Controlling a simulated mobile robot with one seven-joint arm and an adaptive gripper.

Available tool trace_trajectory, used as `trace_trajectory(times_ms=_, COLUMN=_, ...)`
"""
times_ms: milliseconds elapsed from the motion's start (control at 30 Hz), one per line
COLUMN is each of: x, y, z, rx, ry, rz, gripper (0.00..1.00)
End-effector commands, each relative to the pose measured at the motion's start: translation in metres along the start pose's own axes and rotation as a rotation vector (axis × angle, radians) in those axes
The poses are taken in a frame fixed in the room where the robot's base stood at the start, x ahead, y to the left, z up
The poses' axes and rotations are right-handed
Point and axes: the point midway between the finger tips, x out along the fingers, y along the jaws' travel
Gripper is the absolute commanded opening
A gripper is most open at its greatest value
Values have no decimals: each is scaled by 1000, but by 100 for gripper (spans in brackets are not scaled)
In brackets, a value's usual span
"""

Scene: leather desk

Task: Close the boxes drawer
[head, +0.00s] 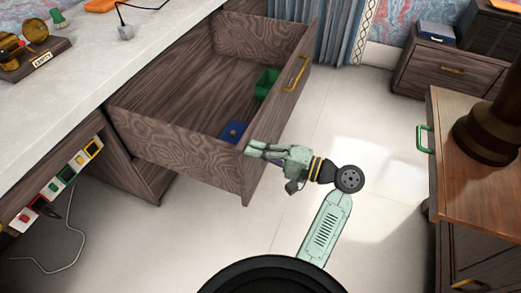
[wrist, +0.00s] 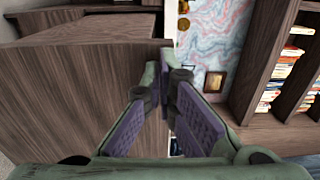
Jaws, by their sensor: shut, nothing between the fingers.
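The drawer (head: 180,133) is a dark wood-grain drawer pulled far out from under the white-topped desk. Its front panel (head: 285,95) carries a yellow handle (head: 295,75). Inside lie a blue box (head: 233,131) and a green box (head: 266,84). My gripper (head: 252,148) is shut and empty, with its fingertips at the near corner of the drawer front. The head view does not settle whether they touch. In the wrist view the shut fingers (wrist: 165,85) are beside the edge of a wood panel (wrist: 85,85).
The desk top (head: 130,45) holds several small items. A wooden cabinet (head: 470,130) with a green handle stands at the right, and a grey-brown cabinet (head: 440,70) at the back. The pale floor (head: 350,130) between is clear. Bookshelves (wrist: 270,70) show in the wrist view.

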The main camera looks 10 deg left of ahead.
Motion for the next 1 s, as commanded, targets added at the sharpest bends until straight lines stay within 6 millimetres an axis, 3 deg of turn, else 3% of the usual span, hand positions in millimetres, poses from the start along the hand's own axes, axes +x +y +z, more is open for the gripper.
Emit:
trace_trajectory(times_ms=267, x=5, y=0, z=0, rx=1, ry=-2, rz=0, gripper=0)
trace_trajectory(times_ms=467, x=31, y=-1, z=1, rx=2, ry=-6, rz=0, gripper=0)
trace_trajectory(times_ms=1000, x=175, y=0, z=2, rx=-1, ry=-8, rz=1, gripper=0)
